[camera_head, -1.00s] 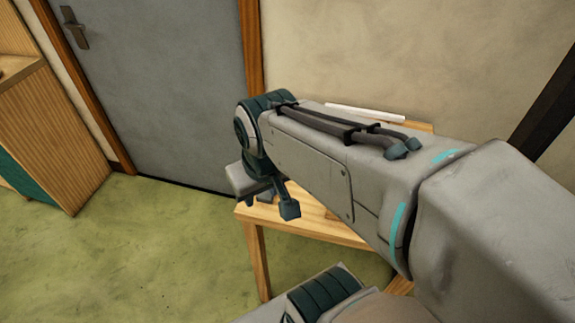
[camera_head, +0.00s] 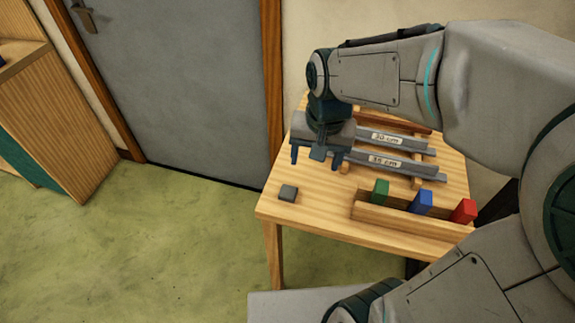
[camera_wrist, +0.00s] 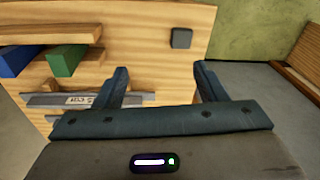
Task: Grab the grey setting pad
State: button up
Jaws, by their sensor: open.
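The grey setting pad (camera_head: 288,193) is a small dark grey block lying alone near the left front corner of the wooden table. It also shows in the wrist view (camera_wrist: 181,38), beyond the fingers and a little above the gap between them. My gripper (camera_head: 318,163) is above the table, behind and to the right of the pad, over the left ends of the grey bars. In the wrist view my gripper (camera_wrist: 160,82) has its two fingers wide apart with nothing between them. The pad is apart from both fingers.
Two grey bars, labelled 30 cm (camera_head: 388,138) and 35 cm (camera_head: 385,161), lie on the table (camera_head: 300,215). Green (camera_head: 380,191), blue (camera_head: 420,201) and red (camera_head: 463,211) blocks stand at a wooden rack at the front right. The tabletop around the pad is clear.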

jog(key=m+g, duration=0.1)
jog(key=m, duration=0.1)
send_over(287, 194)
notch_tip(287, 194, down, 4)
jog(key=shift+h, duration=0.3)
jog(key=f, duration=0.8)
jog(key=shift+s+a, duration=0.1)
jog(key=shift+a, duration=0.25)
jog(key=f, duration=0.4)
jog(key=shift+d+f, duration=0.25)
jog(key=shift+d, duration=0.1)
jog(key=shift+f, duration=0.55)
jog(key=c, duration=1.1)
